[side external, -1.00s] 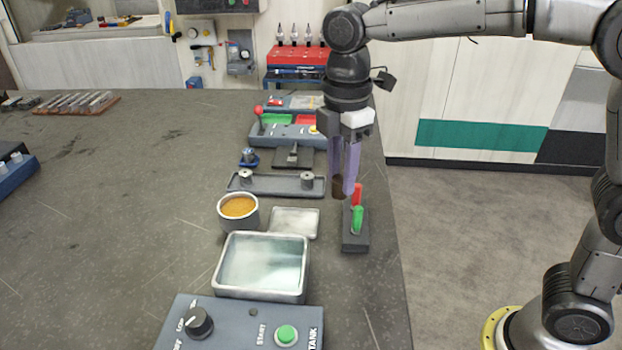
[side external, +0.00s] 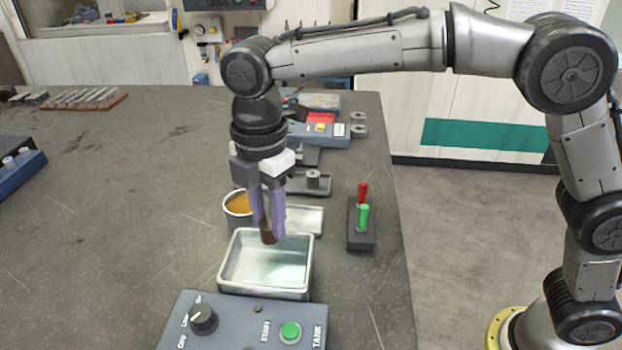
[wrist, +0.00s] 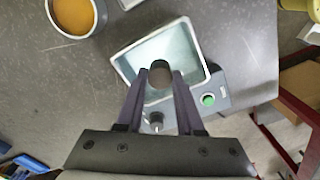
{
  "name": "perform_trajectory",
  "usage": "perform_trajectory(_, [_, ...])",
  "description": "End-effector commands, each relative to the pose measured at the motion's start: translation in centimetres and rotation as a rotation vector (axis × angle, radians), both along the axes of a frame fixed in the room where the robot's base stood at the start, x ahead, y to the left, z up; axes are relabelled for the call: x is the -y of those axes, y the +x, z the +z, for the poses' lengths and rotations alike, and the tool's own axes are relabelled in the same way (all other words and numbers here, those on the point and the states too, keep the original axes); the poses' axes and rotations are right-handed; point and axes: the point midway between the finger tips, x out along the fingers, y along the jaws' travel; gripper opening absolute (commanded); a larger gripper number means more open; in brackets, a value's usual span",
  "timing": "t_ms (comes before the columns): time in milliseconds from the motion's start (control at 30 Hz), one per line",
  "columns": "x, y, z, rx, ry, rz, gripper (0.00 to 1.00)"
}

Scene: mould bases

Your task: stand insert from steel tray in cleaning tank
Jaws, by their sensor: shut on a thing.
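My gripper (side external: 268,232) is shut on a dark brown cylindrical insert (side external: 269,237), held upright as far as I can tell. The insert also shows between the fingertips in the wrist view (wrist: 160,75). It hangs over the back part of the cleaning tank (side external: 305,268), a square metal tank with pale clear liquid. I cannot tell whether its lower end is below the rim.
A tank control box (side external: 240,325) with a knob and a green button stands in front. A pot of amber liquid (side external: 238,203) is behind left. A block with red and green handles (side external: 361,225) stands to the right.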

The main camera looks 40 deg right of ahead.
Motion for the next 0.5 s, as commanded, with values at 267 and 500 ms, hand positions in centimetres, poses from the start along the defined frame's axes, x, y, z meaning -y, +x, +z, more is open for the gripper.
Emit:
perform_trajectory(267, [-1.4,-0.8,-1.5,0.000,0.000,0.033,0.00])
perform_trajectory(500, [-1.3,-0.8,-3.2,0.000,0.000,0.032,0.00])
